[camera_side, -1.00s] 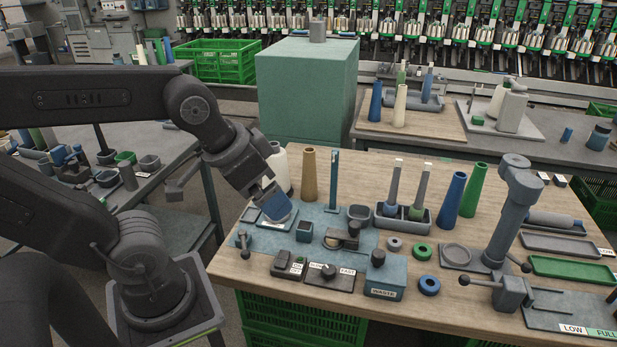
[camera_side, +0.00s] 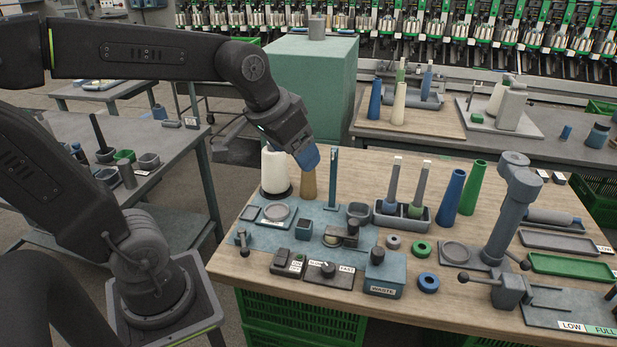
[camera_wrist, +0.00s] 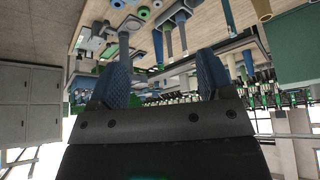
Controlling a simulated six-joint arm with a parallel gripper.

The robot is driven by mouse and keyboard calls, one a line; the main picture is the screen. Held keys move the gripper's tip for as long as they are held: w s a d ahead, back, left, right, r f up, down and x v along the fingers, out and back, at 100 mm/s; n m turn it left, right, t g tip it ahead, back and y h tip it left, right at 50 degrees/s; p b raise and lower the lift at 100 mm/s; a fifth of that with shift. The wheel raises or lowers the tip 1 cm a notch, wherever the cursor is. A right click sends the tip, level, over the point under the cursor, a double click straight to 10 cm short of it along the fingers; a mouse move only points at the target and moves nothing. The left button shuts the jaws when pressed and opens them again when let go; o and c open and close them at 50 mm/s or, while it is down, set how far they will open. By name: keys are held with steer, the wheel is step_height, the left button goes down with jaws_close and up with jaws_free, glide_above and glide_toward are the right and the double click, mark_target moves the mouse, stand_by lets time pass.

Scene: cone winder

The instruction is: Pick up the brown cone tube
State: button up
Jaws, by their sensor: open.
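The brown cone tube (camera_side: 308,187) stands upright near the back left of the wooden table, just right of a white cone (camera_side: 273,171). My gripper (camera_side: 308,160) is over the tube in the side view, and its blue fingertips hide the tube's top. I cannot tell whether they touch it. In the wrist view my gripper (camera_wrist: 162,80) has its two blue fingers wide apart with nothing held between them.
A thin blue post (camera_side: 333,178) stands right of the brown tube. Beyond it are a grey holder with two spindles (camera_side: 403,217), a blue cone (camera_side: 450,199) and a green cone (camera_side: 474,187). A blue-grey plate (camera_side: 325,228) carries small fixtures in front.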

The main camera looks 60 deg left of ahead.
steer(key=w+a+f+n+g+y, duration=0.1)
steer(key=w+a+f+n, duration=0.25)
steer(key=w+a, duration=1.25)
steer(key=shift+n+g+y, duration=0.3)
steer(key=shift+n+y, duration=0.1)
steer(key=shift+n, duration=0.35)
steer(key=w+a+f, duration=0.1)
steer(key=a+f, duration=0.4)
steer(key=w+a+f, duration=0.2)
steer(key=a+f, duration=0.3)
steer(key=a, duration=0.1)
steer(key=w+a+f, duration=0.2)
steer(key=a+f, duration=0.4)
steer(key=shift+w, duration=0.1)
steer(key=shift+x, duration=3.1)
steer(key=shift+w+d, duration=0.1)
steer(key=shift+w, duration=0.05)
steer(key=c, duration=1)
steer(key=shift+o, duration=0.2)
step_height(320, 180, up, 16)
steer(key=shift+r, duration=0.15)
